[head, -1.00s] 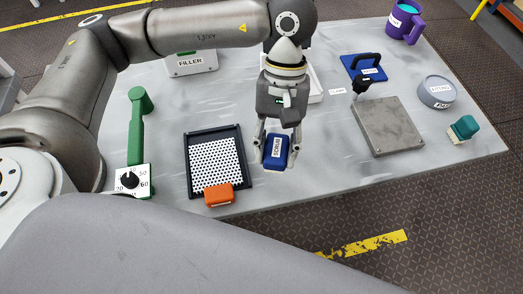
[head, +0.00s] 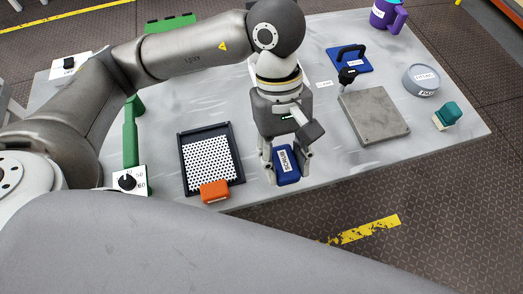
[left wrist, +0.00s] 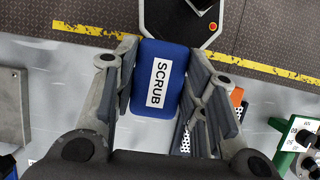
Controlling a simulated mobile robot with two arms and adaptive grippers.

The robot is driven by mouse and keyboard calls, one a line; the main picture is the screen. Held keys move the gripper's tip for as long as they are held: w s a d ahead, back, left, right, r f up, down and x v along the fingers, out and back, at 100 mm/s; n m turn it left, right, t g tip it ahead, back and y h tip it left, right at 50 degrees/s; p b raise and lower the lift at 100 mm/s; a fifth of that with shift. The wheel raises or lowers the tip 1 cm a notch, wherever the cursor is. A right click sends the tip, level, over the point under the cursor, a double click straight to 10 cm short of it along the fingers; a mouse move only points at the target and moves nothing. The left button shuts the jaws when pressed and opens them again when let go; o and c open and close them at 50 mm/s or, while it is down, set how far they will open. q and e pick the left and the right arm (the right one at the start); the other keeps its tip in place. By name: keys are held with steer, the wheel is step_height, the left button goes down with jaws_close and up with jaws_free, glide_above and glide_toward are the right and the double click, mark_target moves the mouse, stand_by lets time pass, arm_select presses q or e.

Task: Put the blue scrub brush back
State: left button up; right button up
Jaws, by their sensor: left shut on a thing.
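The blue scrub brush (head: 287,167) carries a white SCRUB label. My left gripper (head: 287,172) is shut on it near the table's front edge, right of the perforated tray. In the left wrist view the brush (left wrist: 159,90) sits between both fingers, label facing the camera. Its underside is hidden, and I cannot tell whether it touches the table. My right gripper is not in view.
A black-framed perforated tray (head: 184,172) has an orange block (head: 215,191) at its front edge. A grey plate (head: 374,115), a blue handled pad (head: 350,62), a round grey container (head: 421,80) and a teal brush (head: 447,115) are to the right. A purple mug (head: 386,14) stands behind.

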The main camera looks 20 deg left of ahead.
arm_select(q)
steer(key=w+a+f, duration=0.1)
steer(key=f, duration=0.1)
steer(key=w+a+f+p, duration=0.1)
steer(key=a+f, duration=0.1)
steer(key=w+a+f, duration=0.1)
steer(key=a+f, duration=0.1)
steer(key=shift+w+a+f+p, duration=0.1)
steer(key=shift+w+p, duration=0.2)
steer(key=shift+w, duration=0.1)
steer(key=f, duration=0.1)
steer(key=f+p, duration=0.1)
steer(key=f, duration=0.1)
steer(key=shift+w+a+p, duration=0.15)
steer(key=shift+a+p, duration=0.1)
steer(key=shift+p, duration=0.15)
steer(key=shift+f, duration=0.35)
steer(key=shift+f+b, duration=0.2)
steer(key=shift+b, duration=0.1)
steer(key=o, duration=1)
